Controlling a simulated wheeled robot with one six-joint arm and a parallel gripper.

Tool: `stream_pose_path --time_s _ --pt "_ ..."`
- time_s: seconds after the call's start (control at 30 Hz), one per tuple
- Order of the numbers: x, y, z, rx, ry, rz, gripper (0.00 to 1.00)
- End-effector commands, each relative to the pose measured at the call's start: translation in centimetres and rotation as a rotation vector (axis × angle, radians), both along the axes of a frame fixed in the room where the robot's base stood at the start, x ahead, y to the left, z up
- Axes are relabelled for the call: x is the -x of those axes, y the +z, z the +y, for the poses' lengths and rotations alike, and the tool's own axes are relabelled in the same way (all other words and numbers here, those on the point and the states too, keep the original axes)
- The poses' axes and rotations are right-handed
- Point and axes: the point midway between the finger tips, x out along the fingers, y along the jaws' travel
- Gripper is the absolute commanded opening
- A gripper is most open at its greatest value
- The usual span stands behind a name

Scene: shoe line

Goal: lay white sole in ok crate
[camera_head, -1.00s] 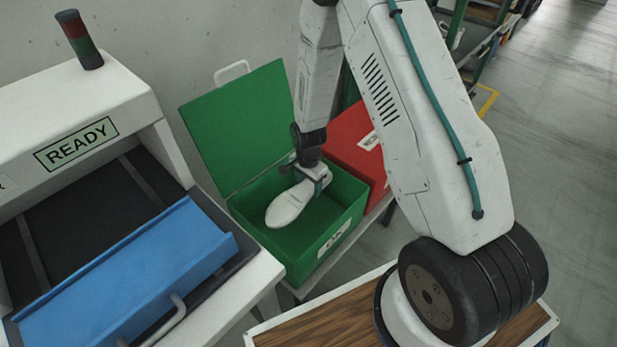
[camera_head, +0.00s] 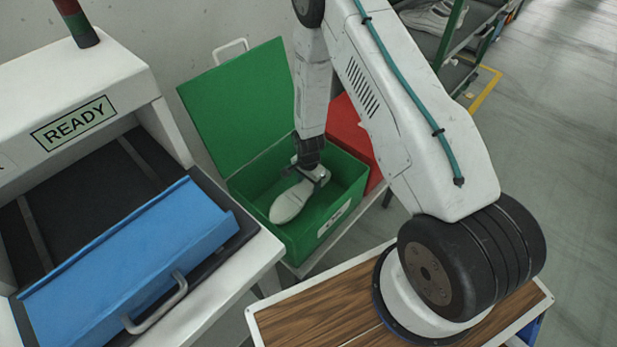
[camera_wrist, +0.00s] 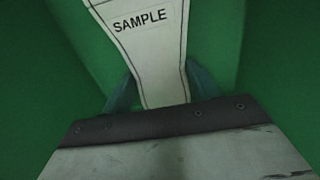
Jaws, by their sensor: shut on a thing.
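The white sole (camera_head: 291,203) is inside the open green OK crate (camera_head: 297,238) in the head view. My gripper (camera_head: 318,177) reaches down into the crate and is shut on one end of the sole. In the wrist view the sole (camera_wrist: 150,40) lies between my two teal fingertips (camera_wrist: 160,88) and bears the word SAMPLE. Green crate surfaces surround it there. I cannot tell whether the sole touches the crate floor.
The crate's green lid (camera_head: 238,105) stands open at the back. A red crate (camera_head: 352,138) is right behind my arm. A white machine with a READY sign (camera_head: 73,124) and a blue flap (camera_head: 130,262) stands left. A wood-topped surface (camera_head: 320,308) is in front.

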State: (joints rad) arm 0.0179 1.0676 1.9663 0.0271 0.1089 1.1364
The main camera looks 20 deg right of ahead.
Motion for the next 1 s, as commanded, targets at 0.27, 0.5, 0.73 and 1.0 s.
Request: stream_pose_path --time_s 0.27,0.5,0.73,1.0 --pt "0.0 -2.8 0.0 0.0 0.0 0.0 0.31" --pt "0.0 -4.4 0.0 0.0 0.0 0.0 0.31" --pt "0.0 -4.9 0.0 0.0 0.0 -0.001 0.31" --pt "0.0 -4.9 0.0 0.0 0.0 -0.001 0.76"
